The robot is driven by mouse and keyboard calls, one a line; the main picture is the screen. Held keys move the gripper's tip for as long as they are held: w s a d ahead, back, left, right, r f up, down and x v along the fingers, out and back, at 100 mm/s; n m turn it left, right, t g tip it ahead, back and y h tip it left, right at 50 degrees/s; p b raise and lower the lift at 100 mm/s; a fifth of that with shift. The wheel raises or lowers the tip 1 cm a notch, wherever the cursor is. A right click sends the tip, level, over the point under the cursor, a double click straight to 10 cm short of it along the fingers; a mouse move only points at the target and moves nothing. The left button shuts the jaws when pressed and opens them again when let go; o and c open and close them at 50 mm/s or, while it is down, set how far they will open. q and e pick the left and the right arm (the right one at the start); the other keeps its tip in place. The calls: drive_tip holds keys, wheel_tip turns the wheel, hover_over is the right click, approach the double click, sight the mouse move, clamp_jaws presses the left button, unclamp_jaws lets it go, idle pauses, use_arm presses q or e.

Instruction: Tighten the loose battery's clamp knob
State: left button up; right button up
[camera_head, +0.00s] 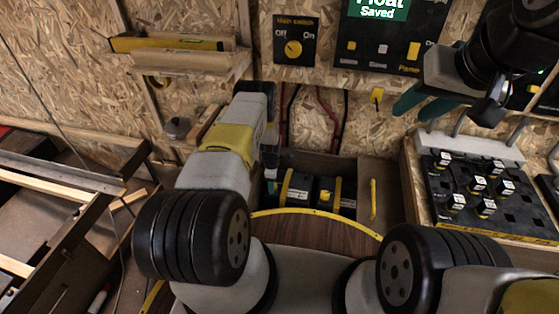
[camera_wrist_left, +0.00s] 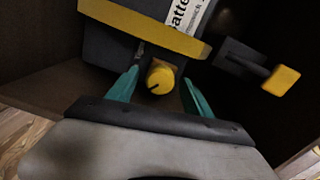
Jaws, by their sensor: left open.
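Two dark batteries stand in a low compartment under the panel in the head view: a left one (camera_head: 298,188) and a right one (camera_head: 345,203), both with yellow strips and light labels. In the left wrist view a battery (camera_wrist_left: 110,48) with a yellow bar (camera_wrist_left: 145,28) fills the top. A round yellow clamp knob (camera_wrist_left: 160,77) with a dark pointer mark sits just below it. My left gripper (camera_wrist_left: 160,92) is open, with one teal finger on each side of the knob and visible gaps. My right gripper (camera_head: 425,105) is raised at the right, its teal fingers apart and empty.
A main switch (camera_head: 293,47) and a dark display panel (camera_head: 388,32) are on the chipboard wall. A black board with several labelled switches (camera_head: 472,190) stands right. A yellow handle (camera_head: 373,199) is beside the compartment. Another yellow-ended part (camera_wrist_left: 281,80) lies right of the knob.

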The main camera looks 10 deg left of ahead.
use_arm(q)
drive_tip(key=shift+c, duration=0.5)
clamp_jaws()
drive_tip(key=shift+m, duration=0.4)
drive_tip(key=m, duration=0.5)
drive_tip(key=shift+m, duration=0.3)
drive_tip(key=m, duration=0.5)
drive_tip(key=shift+m, duration=0.3)
drive_tip(key=m, duration=1)
drive_tip(key=shift+g, duration=0.3)
drive_tip(key=shift+m, duration=0.5)
